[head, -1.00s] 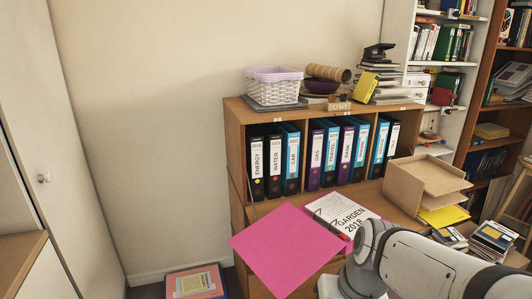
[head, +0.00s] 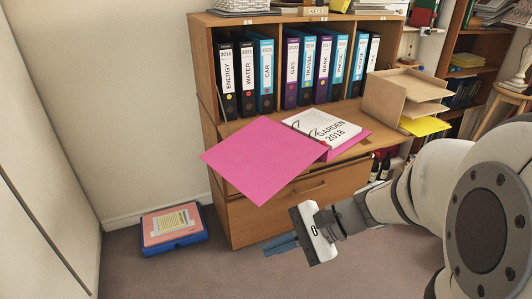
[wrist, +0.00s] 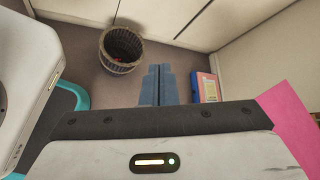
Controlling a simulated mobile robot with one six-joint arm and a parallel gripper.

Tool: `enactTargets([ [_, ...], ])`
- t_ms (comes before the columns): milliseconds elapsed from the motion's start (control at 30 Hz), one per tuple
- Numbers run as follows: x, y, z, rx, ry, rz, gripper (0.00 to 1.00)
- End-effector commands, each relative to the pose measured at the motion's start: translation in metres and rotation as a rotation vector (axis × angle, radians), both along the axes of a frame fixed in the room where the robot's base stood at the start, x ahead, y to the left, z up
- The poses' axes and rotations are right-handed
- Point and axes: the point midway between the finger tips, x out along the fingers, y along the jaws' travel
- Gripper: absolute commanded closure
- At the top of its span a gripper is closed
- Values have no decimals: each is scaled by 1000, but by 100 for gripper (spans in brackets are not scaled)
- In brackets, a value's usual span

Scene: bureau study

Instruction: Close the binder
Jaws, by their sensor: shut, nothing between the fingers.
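The pink binder (head: 258,160) lies open on the bureau's fold-down surface. Its cover is spread to the left and hangs out past the surface's front edge. White pages reading "GARDEN 2018" (head: 325,127) lie on its right half, with the rings at their left side. My gripper (head: 280,244) is below and in front of the binder, over the floor, apart from it. Its blue fingers are together and empty, pointing left. In the wrist view the closed fingers (wrist: 166,85) point at the floor area, and part of the pink cover (wrist: 290,115) shows at the right edge.
A row of upright binders (head: 305,68) stands in the shelf behind. A cardboard letter tray (head: 400,97) is right of the open binder. A pink and blue box (head: 173,229) lies on the floor at left. A wicker basket (wrist: 121,50) stands on the floor.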

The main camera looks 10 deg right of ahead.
Motion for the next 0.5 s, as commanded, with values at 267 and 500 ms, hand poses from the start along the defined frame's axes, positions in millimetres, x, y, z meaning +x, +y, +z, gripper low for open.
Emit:
enactTargets([
  [267, 72, -32, -67, 483, 95, -410, 100],
  [500, 119, -99, -103, 813, 67, -711, 100],
])
